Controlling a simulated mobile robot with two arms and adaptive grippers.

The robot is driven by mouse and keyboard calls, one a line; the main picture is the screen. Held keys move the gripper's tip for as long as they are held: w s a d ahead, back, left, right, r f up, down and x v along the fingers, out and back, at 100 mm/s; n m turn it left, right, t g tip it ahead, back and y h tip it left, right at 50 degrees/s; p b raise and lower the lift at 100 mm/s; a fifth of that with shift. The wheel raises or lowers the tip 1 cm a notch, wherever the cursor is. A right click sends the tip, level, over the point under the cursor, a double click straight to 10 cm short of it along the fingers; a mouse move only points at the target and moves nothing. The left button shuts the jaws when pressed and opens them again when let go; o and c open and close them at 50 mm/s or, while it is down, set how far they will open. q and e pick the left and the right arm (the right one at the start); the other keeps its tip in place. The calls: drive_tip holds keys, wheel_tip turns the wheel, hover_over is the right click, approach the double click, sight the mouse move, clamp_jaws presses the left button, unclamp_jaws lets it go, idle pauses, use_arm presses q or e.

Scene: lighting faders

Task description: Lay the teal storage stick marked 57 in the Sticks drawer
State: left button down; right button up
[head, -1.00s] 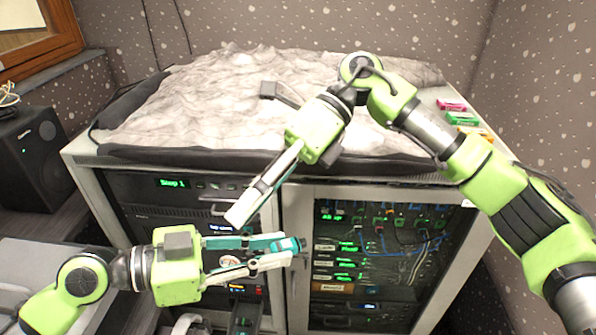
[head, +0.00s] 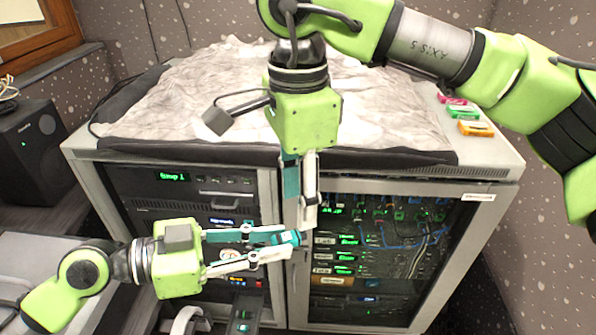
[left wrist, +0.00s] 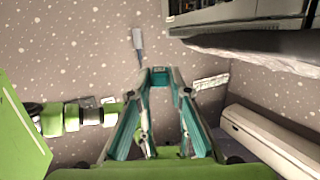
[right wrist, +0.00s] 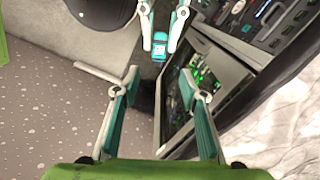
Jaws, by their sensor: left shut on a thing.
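The teal storage stick (head: 287,238) is held near level in my left gripper (head: 279,244), in front of the rack. The stick also shows between the fingertips in the left wrist view (left wrist: 159,76) and at the top of the right wrist view (right wrist: 161,38). I cannot read its number. My right gripper (head: 302,225) points down in front of the rack, close above the stick; its fingers are apart and empty in the right wrist view (right wrist: 159,80). A dark, narrow open drawer (head: 243,320) with small green marks seems to show below my left gripper; its label is unreadable.
Pink (head: 452,100), green (head: 463,113) and orange (head: 475,128) sticks lie on the rack's right top. A grey crumpled cover (head: 215,90) lies over the top. A glass rack door (head: 395,275) is at right, a black speaker (head: 38,150) at left, headphones (head: 188,320) low down.

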sight(298, 232)
wheel_tip(298, 232, down, 7)
drive_tip(key=shift+r, duration=0.1)
idle(0.3)
clamp_jaws()
use_arm(q)
drive_tip(key=c, duration=1.8)
unclamp_jaws()
